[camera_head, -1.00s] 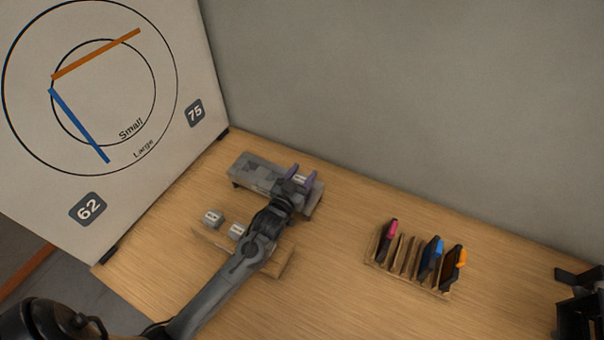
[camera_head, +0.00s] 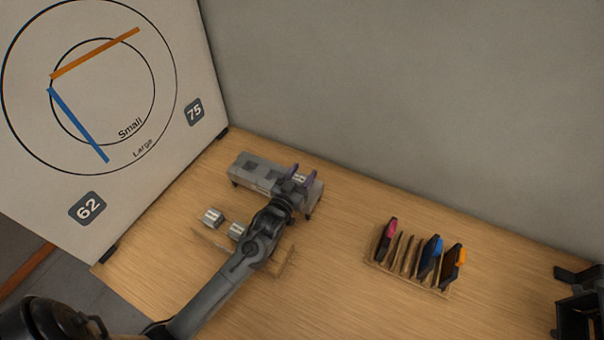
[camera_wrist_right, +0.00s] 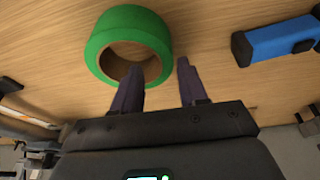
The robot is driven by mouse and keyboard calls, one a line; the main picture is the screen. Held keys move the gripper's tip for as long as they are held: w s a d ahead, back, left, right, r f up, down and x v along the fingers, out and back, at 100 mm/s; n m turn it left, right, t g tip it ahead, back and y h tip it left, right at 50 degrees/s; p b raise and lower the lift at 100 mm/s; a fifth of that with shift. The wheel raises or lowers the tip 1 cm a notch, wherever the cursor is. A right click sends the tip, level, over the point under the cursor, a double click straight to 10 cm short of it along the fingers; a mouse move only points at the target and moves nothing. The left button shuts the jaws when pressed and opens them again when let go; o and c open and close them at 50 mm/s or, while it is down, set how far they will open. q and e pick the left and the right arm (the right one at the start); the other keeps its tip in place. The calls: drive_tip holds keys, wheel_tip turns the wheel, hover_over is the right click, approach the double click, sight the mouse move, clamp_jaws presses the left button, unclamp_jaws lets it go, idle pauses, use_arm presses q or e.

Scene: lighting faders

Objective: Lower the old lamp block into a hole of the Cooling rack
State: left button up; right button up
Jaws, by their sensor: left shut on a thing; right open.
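The Cooling rack (camera_head: 251,172) is a long grey block with square holes, standing on short legs on the wooden table in the head view. In the right wrist view, my right gripper (camera_wrist_right: 162,85) is open and empty.
Two lamp blocks (camera_head: 212,217) (camera_head: 237,230) stand at a wooden holder (camera_head: 281,262) partly behind my left arm. A slotted wooden rack (camera_head: 408,275) with coloured items stands to the right. A green ring (camera_wrist_right: 104,35) and a blue tool (camera_wrist_right: 272,40) lie near my right gripper.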

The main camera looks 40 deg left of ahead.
use_arm(q)
drive_tip(key=shift+s+f, duration=0.1)
drive_tip(key=shift+f, duration=0.3)
drive_tip(key=o, duration=1.1)
drive_tip(key=shift+f, duration=0.1)
use_arm(e)
drive_tip(key=shift+f, duration=0.1)
use_arm(q)
drive_tip(key=shift+o, duration=0.6)
use_arm(e)
drive_tip(key=shift+d, duration=0.1)
use_arm(q)
drive_tip(key=shift+o, duration=1.3)
drive_tip(key=shift+r+p, duration=1.45)
drive_tip(key=shift+r, duration=0.25)
use_arm(e)
drive_tip(key=shift+r, duration=1.5)
use_arm(q)
drive_tip(key=shift+r+p, duration=2.55)
drive_tip(key=shift+r, duration=0.1)
use_arm(e)
wheel_tip(320, 180, up, 5)
drive_tip(key=shift+r, duration=0.1)
